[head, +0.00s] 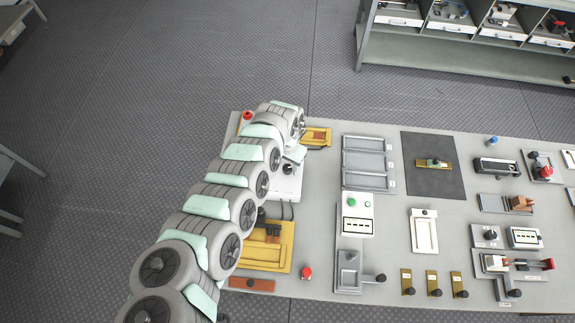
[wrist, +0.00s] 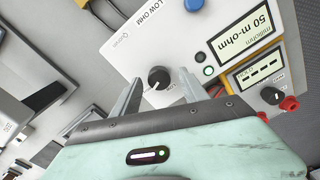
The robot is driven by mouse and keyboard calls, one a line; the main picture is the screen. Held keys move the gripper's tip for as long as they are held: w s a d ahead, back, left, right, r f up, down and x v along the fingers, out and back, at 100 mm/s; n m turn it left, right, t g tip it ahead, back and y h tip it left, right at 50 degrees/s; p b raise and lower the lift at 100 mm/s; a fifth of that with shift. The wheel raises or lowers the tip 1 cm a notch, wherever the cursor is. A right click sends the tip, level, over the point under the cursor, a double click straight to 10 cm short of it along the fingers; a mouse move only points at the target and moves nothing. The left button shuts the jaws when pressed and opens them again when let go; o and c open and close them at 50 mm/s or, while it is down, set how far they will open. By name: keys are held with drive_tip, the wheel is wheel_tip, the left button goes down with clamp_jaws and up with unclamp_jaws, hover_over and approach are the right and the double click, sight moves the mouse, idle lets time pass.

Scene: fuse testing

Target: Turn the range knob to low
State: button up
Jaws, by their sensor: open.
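A round black knob (wrist: 159,77) sits on the white front panel of a meter (wrist: 150,35) marked "LOW OHM" in the wrist view. A short pale mark shows at the knob's lower left, and small lettering lies beside it, too small to read surely. My gripper (wrist: 160,75) is open, with one finger on each side of the knob. I cannot tell whether either finger touches it. The meter's display (wrist: 248,28) reads "50 m-ohm". In the head view the white meter (head: 287,188) is partly hidden by my arm, and my fingers do not show clearly.
A yellow meter (wrist: 257,74) with its own small knob (wrist: 271,95) and red terminals stands right of the white meter in the wrist view. Trays (head: 368,182) and fixtures crowd the bench to the right. A red button (head: 306,272) is near the front edge.

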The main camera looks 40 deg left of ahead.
drive_tip(key=shift+f, duration=0.15)
drive_tip(key=shift+c, duration=0.2)
clamp_jaws()
idle(0.3)
